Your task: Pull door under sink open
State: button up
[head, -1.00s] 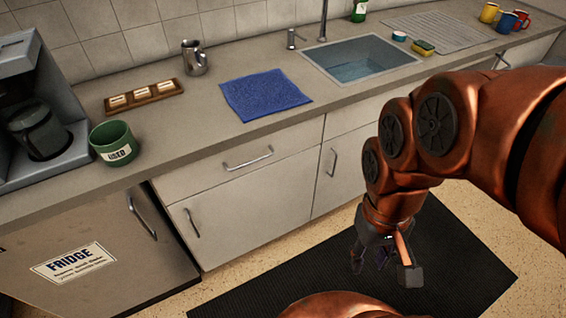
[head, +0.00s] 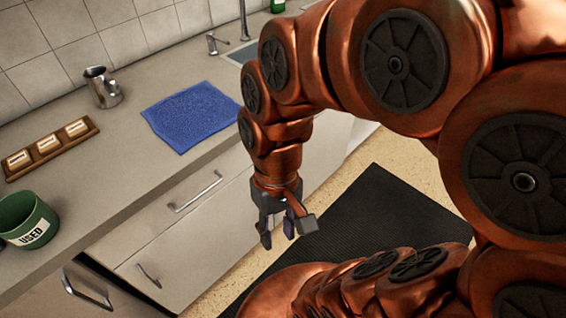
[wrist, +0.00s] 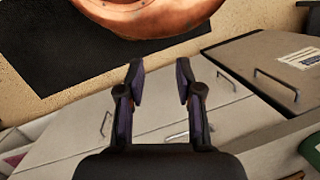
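My gripper (head: 286,232) points down in front of the cabinets in the head view, its fingers apart with nothing between them. The wrist view also shows my gripper (wrist: 160,78) open and empty. The door under the sink (head: 332,145) is closed and pale grey; my arm hides most of it in the head view. Its metal handle (wrist: 103,124) shows left of the fingers in the wrist view, apart from them. The sink (head: 240,52) is mostly hidden behind my arm.
A drawer handle (head: 195,192) and a left door handle (head: 148,276) jut from the neighbouring cabinet. The fridge (wrist: 268,62) has its own handle. A black mat (head: 375,215) lies on the floor.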

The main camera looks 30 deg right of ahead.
jog(key=w+a+f+m+t+y+b, duration=0.1)
jog(key=w+a+f+m+y+b, duration=0.3)
jog(key=w, duration=0.4)
jog(key=w+a+f+m+y+b, duration=0.1)
jog(key=w+f+m+y+b, duration=0.4)
jog(key=w, duration=0.3)
jog(key=w+d+f+m+t+y+b, duration=0.25)
jog(key=w+d+f+y, duration=0.2)
jog(key=w, duration=0.25)
jog(key=w+d+f+m+t+h+b, duration=0.1)
jog(key=w+d+f+m+t+b, duration=0.1)
jog(key=w+d+f+m+t, duration=0.4)
jog(key=w+d+f+m+t+b, duration=0.2)
jog(key=d+f+m+t+b, duration=0.15)
jog(key=d, duration=0.45)
jog(key=s+d+f+m+t+h+b, duration=0.25)
jog(key=d+f+m+t+h, duration=0.55)
jog(key=d+f, duration=0.75)
jog(key=shift+w+a+r+m+g+y+b, duration=0.1)
jog(key=shift+w+a+m+g+y+b, duration=0.25)
jog(key=shift+w, duration=0.95)
jog(key=shift+w+a+r+m+g+y+b, duration=0.1)
jog(key=shift+w+a+m+g+y, duration=0.2)
jog(key=shift+w, duration=1)
jog(key=shift+w+a+r+m+g+y+b, duration=0.15)
jog(key=shift+w+a+g, duration=0.3)
jog(key=shift+w, duration=0.85)
jog(key=shift+f, duration=0.1)
jog(key=shift+c, duration=0.3)
grip_shut()
